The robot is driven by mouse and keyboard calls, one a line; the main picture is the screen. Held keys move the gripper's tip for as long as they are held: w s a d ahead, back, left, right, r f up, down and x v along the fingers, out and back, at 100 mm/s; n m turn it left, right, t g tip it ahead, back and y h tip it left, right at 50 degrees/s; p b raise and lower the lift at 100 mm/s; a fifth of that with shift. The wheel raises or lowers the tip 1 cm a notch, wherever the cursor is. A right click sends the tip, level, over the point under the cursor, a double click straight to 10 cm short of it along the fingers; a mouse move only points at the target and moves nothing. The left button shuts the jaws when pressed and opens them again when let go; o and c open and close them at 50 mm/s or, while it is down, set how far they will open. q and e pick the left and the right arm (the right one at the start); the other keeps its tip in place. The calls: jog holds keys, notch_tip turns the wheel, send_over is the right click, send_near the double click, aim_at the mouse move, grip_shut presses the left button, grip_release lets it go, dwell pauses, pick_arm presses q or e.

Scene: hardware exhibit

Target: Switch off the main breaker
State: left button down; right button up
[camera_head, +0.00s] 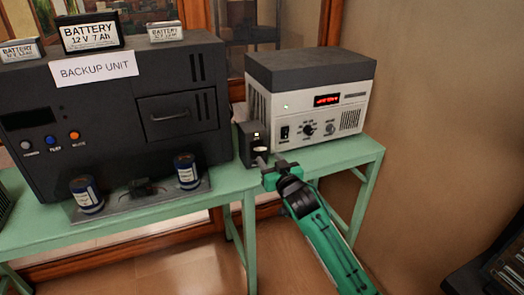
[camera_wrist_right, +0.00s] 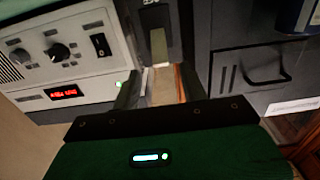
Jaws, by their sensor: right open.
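A small dark box (camera_head: 248,150) stands on the green table between the backup unit and the white-fronted power unit. It looks like the breaker, but I cannot read its label. In the right wrist view the box (camera_wrist_right: 155,17) has a pale lever-like part (camera_wrist_right: 158,46) on its front. My right gripper (camera_head: 268,168) is open right in front of the box and hides its lower part. In the wrist view its fingers (camera_wrist_right: 158,88) point at the box, with the pale part lined up between them; I cannot tell whether they touch it. My left gripper is not in view.
The black backup unit (camera_head: 120,105) carries batteries on top, with two blue cans (camera_head: 187,171) in front. The white-fronted power unit (camera_head: 310,112) has a red display, knobs and a black rocker switch (camera_head: 284,132). The green table (camera_head: 345,150) is bare at its right end.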

aim_at(262, 149)
jog(key=x, duration=0.7)
jog(key=shift+f, duration=0.1)
grip_shut()
